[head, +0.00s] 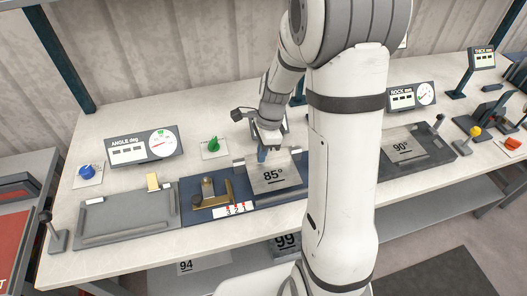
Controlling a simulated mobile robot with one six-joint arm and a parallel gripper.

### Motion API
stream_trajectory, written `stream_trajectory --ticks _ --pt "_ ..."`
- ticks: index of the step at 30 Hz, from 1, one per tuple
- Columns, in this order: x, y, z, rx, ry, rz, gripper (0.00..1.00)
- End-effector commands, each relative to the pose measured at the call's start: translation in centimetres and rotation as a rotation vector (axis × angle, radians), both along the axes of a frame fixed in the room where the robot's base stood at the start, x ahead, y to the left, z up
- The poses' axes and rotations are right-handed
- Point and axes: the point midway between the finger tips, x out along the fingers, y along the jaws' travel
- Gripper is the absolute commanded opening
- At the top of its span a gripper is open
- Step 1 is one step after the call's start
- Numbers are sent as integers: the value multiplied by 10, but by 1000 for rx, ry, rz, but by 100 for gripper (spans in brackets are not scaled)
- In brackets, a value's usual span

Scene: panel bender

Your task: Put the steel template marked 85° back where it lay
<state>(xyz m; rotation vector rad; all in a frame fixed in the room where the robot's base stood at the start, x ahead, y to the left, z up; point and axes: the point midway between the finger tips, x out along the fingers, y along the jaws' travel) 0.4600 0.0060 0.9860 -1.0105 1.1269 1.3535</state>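The steel template marked 85° (273,182) is in the middle of the head view, over the right part of the dark blue mat (240,192), its marking facing me. My gripper (263,155) points down at the template's far edge. The fingers overlap that edge in the picture, and I cannot tell whether they are closed on it. I also cannot tell whether the template rests on the mat or is slightly above it. My arm hides the bench to the right of the template.
A brass-coloured tool (213,200) sits on the mat left of the template. An empty grey tray (125,218) lies further left. A 90° template (402,149) lies in a right-hand tray. An angle display (142,147) and green knob (214,144) stand behind. Plates marked 94 (186,266) and 99 (285,243) are below.

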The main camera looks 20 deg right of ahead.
Motion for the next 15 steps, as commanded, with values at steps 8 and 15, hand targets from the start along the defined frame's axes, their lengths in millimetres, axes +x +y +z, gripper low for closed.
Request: stream_trajectory --ticks 8,15 --pt "0 0 -4 0 0 0 0" --pt "0 0 -9 0 0 0 0"
